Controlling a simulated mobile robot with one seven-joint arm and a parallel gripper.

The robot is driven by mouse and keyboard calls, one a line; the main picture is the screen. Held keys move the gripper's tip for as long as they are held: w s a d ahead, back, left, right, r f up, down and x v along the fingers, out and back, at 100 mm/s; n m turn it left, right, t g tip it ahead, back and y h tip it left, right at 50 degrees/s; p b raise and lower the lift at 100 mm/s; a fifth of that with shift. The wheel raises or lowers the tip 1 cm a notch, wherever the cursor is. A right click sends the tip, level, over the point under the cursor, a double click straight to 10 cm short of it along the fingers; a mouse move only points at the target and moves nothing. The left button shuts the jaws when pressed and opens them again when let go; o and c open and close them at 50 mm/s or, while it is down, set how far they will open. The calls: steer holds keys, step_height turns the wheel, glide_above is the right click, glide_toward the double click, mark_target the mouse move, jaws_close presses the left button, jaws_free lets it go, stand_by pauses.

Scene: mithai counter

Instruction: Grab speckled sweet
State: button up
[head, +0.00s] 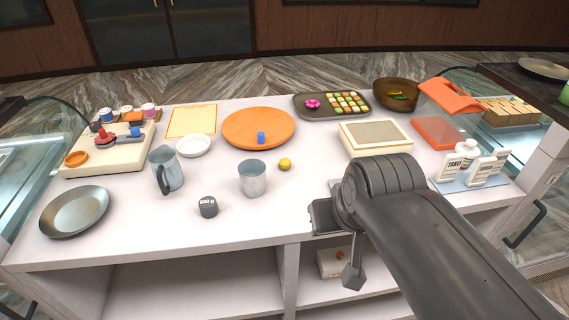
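A small round yellow sweet (285,164) sits on the white counter, just right of a metal cup (252,178). It is too small for me to tell whether its surface is speckled. A tray (361,112) at the back holds several small green, yellow and brown sweets and a pink flower-shaped piece. My gripper (352,272) is at the counter's front edge, below and right of the yellow sweet and apart from it. My arm hides most of the gripper, and its opening does not show. I see nothing held in it.
An orange plate (258,118) with a blue piece (261,138), a jug (167,169), a 500 g weight (208,207) and a white bowl (194,146) stand left.

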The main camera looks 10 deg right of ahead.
steer(key=shift+o, duration=0.3)
steer(key=o, duration=0.5)
steer(key=w+a+r+m+g, duration=0.1)
steer(key=w+r, duration=0.1)
steer(key=w, duration=0.6)
steer(key=w+r+m+g, duration=0.1)
steer(key=w+r+g, duration=0.15)
steer(key=w, duration=0.65)
steer(key=m+g, duration=0.2)
glide_toward(285, 160)
steer(key=shift+f, duration=4.6)
